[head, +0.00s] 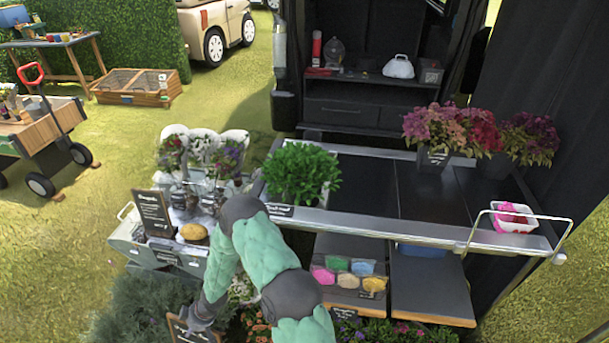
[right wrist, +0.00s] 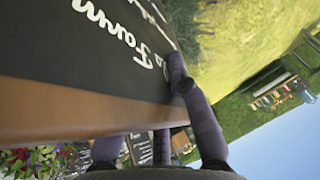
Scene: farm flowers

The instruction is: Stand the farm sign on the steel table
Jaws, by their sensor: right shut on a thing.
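The farm sign (head: 182,331) is a dark board with white lettering and a wooden edge, low at the bottom of the head view. My right gripper (head: 199,316) is shut on it. In the right wrist view the sign (right wrist: 75,65) fills the upper left, with "Farm" readable, and a dark finger lies against its face. Its lower part is cut off in the head view. A grey metal table (head: 122,235), which looks like the steel table, stands behind the gripper. It bears another small chalkboard (head: 153,213), a yellow-brown item (head: 194,232) and potted flowers. My left gripper is out of view.
Open grass lies left of the grey table.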

